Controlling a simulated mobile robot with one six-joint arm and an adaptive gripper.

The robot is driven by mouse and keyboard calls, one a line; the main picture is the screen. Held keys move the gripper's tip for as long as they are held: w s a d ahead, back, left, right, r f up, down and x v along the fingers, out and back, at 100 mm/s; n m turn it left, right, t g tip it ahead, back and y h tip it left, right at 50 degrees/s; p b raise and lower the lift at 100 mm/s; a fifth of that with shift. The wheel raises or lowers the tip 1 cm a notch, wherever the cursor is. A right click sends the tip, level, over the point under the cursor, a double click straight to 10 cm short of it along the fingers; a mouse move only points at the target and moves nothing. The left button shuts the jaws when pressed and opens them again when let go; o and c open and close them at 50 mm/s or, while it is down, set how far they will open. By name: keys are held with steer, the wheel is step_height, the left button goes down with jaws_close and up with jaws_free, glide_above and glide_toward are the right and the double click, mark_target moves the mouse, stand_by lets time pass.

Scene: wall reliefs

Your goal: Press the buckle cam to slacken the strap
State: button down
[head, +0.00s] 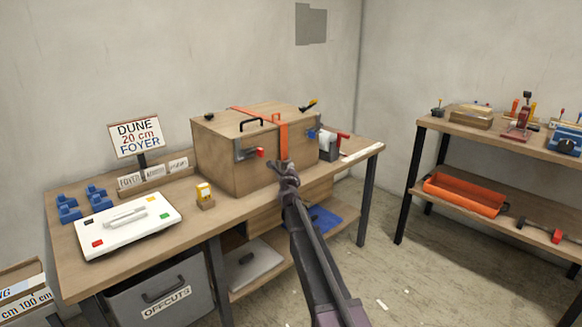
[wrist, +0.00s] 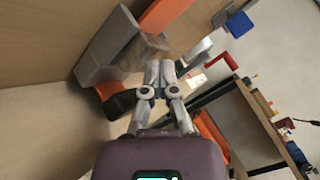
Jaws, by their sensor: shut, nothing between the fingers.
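A wooden crate (head: 225,160) stands on the workbench, with an orange strap (head: 283,137) over its lid and down its front. The strap also shows at the top of the wrist view (wrist: 163,14). My gripper (head: 284,166) is at the crate's front, at the lower visible end of the strap. In the wrist view its fingertips (wrist: 160,66) are together and empty. A grey metal part (wrist: 105,45), which looks like the buckle, is just left of and beyond them. I cannot tell whether they touch it. In the head view my gripper hides the buckle area.
A latch with a red tip (head: 259,152) is left of the strap on the crate. A second bench (head: 470,130) stands right, with open floor between.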

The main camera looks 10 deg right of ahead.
steer(key=shift+s, duration=0.15)
steer(key=shift+s+d, duration=0.5)
steer(key=shift+s, duration=0.1)
steer(key=shift+s+d, duration=0.75)
steer(key=shift+s, duration=0.25)
steer(key=shift+s+d, duration=0.7)
steer(key=shift+s, duration=0.3)
